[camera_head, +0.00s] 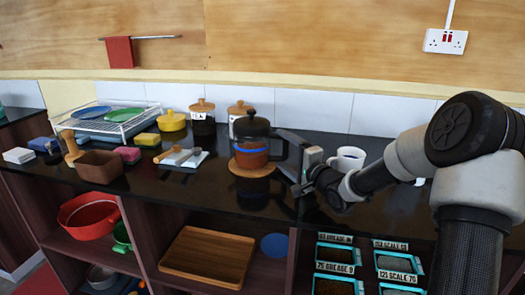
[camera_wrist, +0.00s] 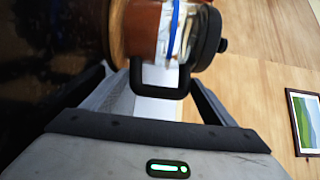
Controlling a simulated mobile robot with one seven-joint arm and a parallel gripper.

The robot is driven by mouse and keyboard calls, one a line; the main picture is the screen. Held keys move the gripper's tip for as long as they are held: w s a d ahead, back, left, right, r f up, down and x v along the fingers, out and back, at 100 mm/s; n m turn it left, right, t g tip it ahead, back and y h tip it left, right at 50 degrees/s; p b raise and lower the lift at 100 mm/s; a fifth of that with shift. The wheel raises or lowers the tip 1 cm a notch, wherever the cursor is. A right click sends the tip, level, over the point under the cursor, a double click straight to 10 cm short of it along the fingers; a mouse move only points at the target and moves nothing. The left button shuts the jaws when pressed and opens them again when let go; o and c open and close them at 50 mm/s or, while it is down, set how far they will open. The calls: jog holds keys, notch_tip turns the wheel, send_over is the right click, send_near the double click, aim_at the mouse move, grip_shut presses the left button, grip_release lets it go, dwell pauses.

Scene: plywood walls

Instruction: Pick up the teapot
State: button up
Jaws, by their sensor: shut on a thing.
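The teapot (camera_head: 251,143) has a clear body with amber-brown contents, a blue band and a black lid with a knob. It stands upright at a round wooden coaster (camera_head: 252,169) on the black counter. Its black handle faces right, toward my gripper (camera_head: 287,156). In the wrist view the teapot (camera_wrist: 172,25) appears sideways at the top, with its black loop handle (camera_wrist: 160,92) between the fingers of my gripper (camera_wrist: 158,85). My gripper is shut on this handle. The exact finger contact is partly hidden.
A white mug (camera_head: 349,158) stands right of my gripper. Wooden-lidded jars (camera_head: 202,118) and a yellow pot (camera_head: 171,121) stand left and behind. A board with utensils (camera_head: 181,158) lies to the left. The dark counter (camera_head: 215,195) in front is clear.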

notch_tip(320, 180, up, 10)
jog(key=p, duration=0.3)
jog(key=shift+r+p, duration=0.25)
jog(key=shift+p, duration=0.1)
dwell(0.3)
dwell(0.4)
